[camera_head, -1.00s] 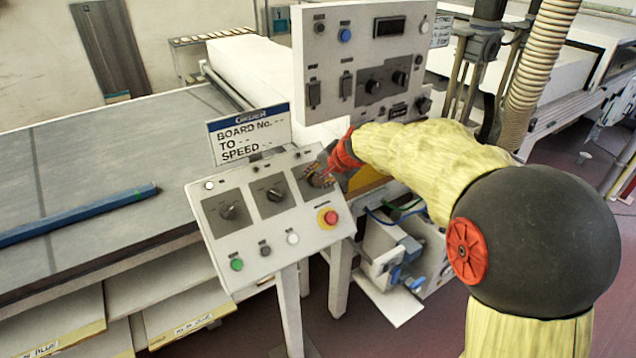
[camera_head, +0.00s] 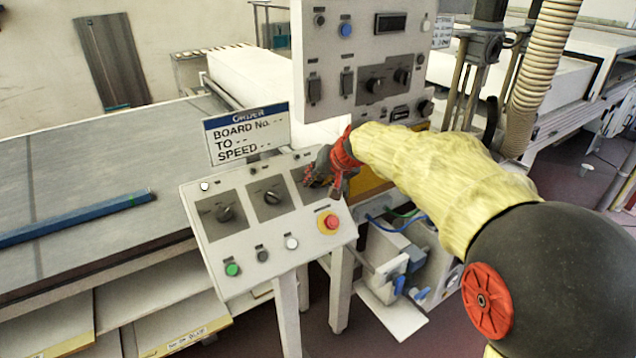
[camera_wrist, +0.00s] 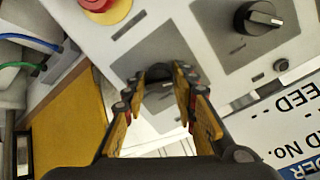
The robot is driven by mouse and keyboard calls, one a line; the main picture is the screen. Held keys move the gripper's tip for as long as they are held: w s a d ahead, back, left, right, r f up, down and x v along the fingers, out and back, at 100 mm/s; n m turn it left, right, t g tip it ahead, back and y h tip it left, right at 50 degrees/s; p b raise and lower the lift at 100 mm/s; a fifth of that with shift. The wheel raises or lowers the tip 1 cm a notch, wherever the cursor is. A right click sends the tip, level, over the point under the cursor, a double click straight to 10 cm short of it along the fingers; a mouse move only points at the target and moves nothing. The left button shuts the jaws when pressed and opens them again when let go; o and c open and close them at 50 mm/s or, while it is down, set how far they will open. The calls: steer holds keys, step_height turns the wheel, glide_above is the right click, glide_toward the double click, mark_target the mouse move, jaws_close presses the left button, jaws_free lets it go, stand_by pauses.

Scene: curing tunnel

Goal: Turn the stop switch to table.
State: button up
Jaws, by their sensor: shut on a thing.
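The sloped grey console (camera_head: 205,262) carries a row of three black rotary switches on dark square plates. The left switch (camera_head: 226,213) and the middle switch (camera_head: 272,197) are free. My gripper (camera_head: 314,180) is at the right switch, whose plate shows in the wrist view (camera_wrist: 205,65). There the fingers (camera_wrist: 158,82) stand on both sides of the dark knob (camera_wrist: 158,72) and are shut on it. The fingers hide most of the knob, so I cannot tell where it points. The switch labels are too small to read.
A red stop button on a yellow ring (camera_head: 329,222) sits just below the gripped switch. Green (camera_head: 232,269), grey and white buttons line the lower edge. A board sign (camera_head: 247,138) and an upright control panel (camera_head: 345,50) stand close behind.

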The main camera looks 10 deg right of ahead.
stand_by(0.4)
steer(key=o, duration=1.2)
steer(key=shift+c, duration=0.2)
steer(key=v, duration=1.2)
